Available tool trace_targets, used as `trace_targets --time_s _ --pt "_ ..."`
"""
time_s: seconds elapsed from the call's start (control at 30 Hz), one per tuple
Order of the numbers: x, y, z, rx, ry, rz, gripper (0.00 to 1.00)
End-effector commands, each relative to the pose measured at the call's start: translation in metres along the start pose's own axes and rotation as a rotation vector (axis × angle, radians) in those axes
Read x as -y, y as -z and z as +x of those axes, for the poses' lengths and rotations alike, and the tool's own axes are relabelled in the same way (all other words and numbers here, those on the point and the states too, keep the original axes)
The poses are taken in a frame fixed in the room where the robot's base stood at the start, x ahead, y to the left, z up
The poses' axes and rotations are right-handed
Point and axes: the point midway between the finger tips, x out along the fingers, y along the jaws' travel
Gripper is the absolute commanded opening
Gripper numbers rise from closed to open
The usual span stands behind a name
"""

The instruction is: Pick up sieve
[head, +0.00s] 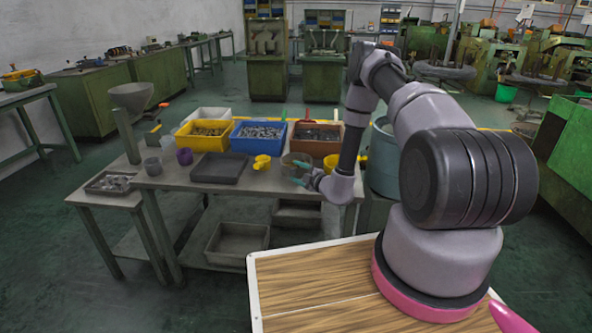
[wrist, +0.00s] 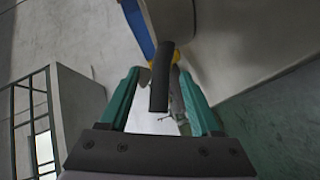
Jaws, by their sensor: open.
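My gripper (head: 300,174), with teal fingers, is at the front right part of the grey workbench. It is open, and it also shows in the wrist view (wrist: 160,100). In the wrist view a dark, narrow bar (wrist: 160,76) like a handle stands between the two fingers, with gaps on both sides. In the head view a round brownish vessel (head: 291,159), which may be the sieve, sits right beside the fingers. The fingers partly cover it, and its mesh cannot be made out.
Behind are yellow (head: 204,143), blue (head: 258,147) and brown (head: 317,148) bins. A teal barrel (head: 382,165) stands right of my forearm.

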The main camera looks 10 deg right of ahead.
Motion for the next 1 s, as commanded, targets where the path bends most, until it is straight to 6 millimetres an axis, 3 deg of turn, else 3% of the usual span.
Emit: trace_targets --time_s 0.2,0.47,0.63,1.0 --pt "0.002 -0.001 0.028 -0.001 0.001 -0.001 0.64" --pt "0.002 -0.001 0.030 0.000 0.001 0.000 0.64" --pt "0.002 -0.001 0.030 0.000 0.001 0.000 0.03" --pt "0.000 -0.001 0.030 -0.001 -0.001 -0.001 0.00"
